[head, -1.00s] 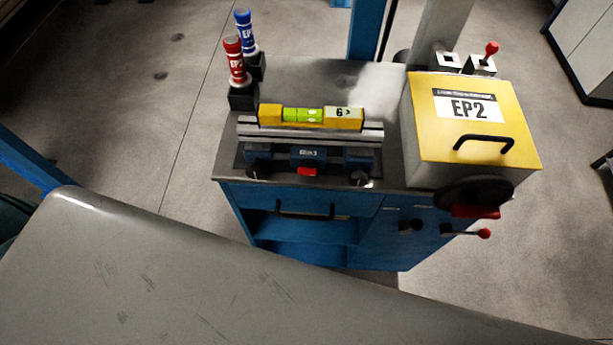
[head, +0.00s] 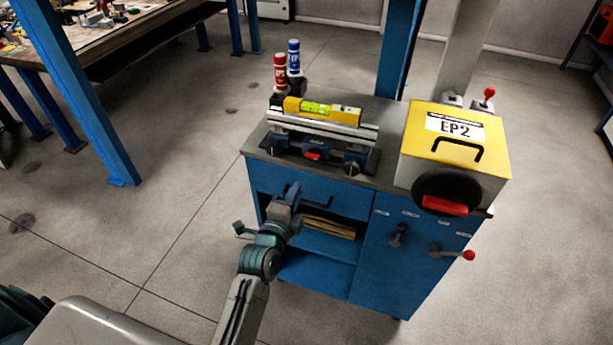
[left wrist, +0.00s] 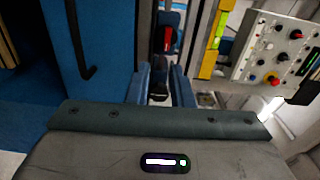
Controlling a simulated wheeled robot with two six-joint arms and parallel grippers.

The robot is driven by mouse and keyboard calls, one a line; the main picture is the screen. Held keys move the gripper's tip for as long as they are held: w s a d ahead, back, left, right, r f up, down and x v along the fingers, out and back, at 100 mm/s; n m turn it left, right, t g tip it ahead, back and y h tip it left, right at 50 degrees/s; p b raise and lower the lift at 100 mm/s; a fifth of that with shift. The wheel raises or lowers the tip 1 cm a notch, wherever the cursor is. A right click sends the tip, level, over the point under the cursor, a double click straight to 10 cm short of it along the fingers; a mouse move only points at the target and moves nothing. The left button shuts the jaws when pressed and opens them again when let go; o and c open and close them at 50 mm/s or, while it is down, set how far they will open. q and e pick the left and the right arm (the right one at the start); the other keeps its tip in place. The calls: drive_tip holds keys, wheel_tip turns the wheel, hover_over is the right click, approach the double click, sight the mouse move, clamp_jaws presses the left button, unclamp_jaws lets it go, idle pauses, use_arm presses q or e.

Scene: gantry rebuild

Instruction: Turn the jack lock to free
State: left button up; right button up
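On the blue cabinet's (head: 330,275) front right are a black turn knob (head: 399,235) and a lever with a red ball (head: 455,253), each under a small label. The labels are too small to read, so I cannot tell which is the jack lock. My left gripper (head: 293,192) is in front of the cabinet's drawer, left of both and apart from them. In the left wrist view its fingers (left wrist: 161,85) are spread with a gap between them and hold nothing I can see. My right gripper is not in view.
On the cabinet top are a clamp with a yellow level (head: 320,110), red and blue cylinders (head: 281,72) and a yellow-topped EP2 box (head: 455,135) with a black wheel (head: 445,192). The drawer handle (head: 317,230) sticks out near my gripper. A control panel (left wrist: 280,50) shows in the left wrist view.

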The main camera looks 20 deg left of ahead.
sight(311, 158)
use_arm(q)
drive_tip(key=w+p, duration=0.1)
drive_tip(key=w, duration=0.2)
drive_tip(key=w+p, duration=0.2)
drive_tip(key=w, duration=0.2)
drive_tip(key=w+r+p, duration=0.1)
drive_tip(key=w, duration=0.3)
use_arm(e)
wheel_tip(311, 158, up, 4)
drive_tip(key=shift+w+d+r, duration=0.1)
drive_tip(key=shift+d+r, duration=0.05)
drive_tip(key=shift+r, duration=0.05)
use_arm(q)
drive_tip(key=shift+c, duration=0.4)
clamp_jaws()
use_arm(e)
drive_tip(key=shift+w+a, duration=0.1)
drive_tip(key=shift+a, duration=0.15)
